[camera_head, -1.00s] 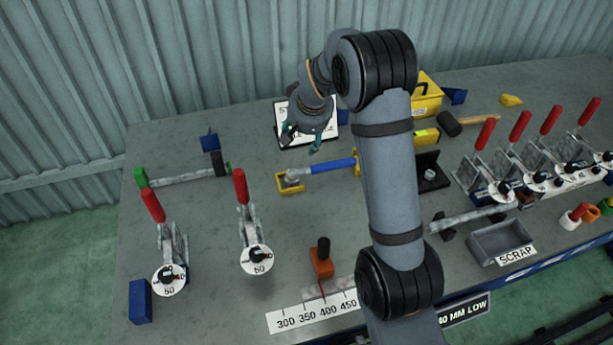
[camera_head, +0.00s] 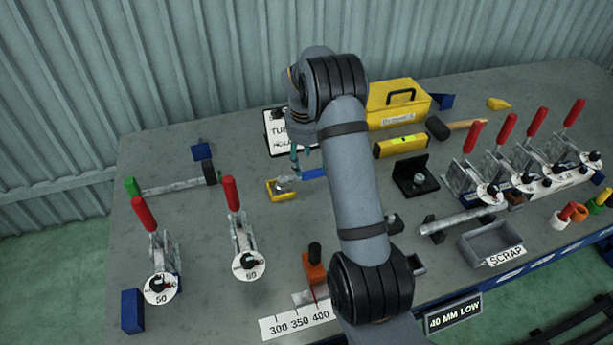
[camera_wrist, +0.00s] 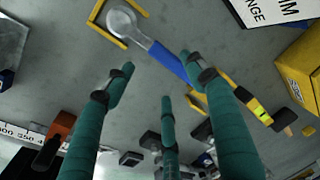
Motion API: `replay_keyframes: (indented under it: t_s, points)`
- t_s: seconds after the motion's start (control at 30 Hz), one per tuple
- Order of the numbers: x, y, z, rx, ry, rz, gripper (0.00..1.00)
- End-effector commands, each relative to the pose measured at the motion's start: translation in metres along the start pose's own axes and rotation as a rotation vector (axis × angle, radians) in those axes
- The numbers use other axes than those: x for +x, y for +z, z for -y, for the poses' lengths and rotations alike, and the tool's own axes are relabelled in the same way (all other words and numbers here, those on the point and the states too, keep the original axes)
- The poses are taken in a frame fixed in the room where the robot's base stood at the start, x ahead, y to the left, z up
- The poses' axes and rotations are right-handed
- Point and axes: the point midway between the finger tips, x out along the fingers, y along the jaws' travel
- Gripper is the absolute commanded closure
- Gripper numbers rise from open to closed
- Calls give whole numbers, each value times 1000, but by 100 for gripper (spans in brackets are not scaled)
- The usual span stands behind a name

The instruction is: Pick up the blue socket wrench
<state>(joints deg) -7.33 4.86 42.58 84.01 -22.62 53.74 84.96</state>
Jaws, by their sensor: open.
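The blue socket wrench lies on the grey bench. In the head view only part of its blue handle (camera_head: 314,173) shows, as my arm covers the rest; its metal head sits at a yellow bracket (camera_head: 281,190). In the wrist view the round metal head (camera_wrist: 122,23) is inside the yellow bracket and the blue handle (camera_wrist: 168,62) runs down to the right. My gripper (camera_head: 297,158) is open, with green fingers (camera_wrist: 160,95) spread and empty. It is above the bench near the wrench, with the handle beyond the fingertips in the wrist view.
A yellow toolbox (camera_head: 398,108), a yellow level (camera_head: 400,146) and a mallet (camera_head: 438,127) stand right of my arm. Red-handled clamps (camera_head: 240,235) stand at left and several more at right. A white sign (camera_head: 278,140) is behind the gripper.

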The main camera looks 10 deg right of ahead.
Motion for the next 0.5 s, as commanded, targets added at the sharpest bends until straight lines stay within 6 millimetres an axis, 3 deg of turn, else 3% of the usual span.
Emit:
replay_keyframes:
  t_s: [0.1, 0.5]
  points:
    - [19, -1, -1, -1, 4, 0, 44]
    - [57, 0, 3, -5, 2, 0, 44]
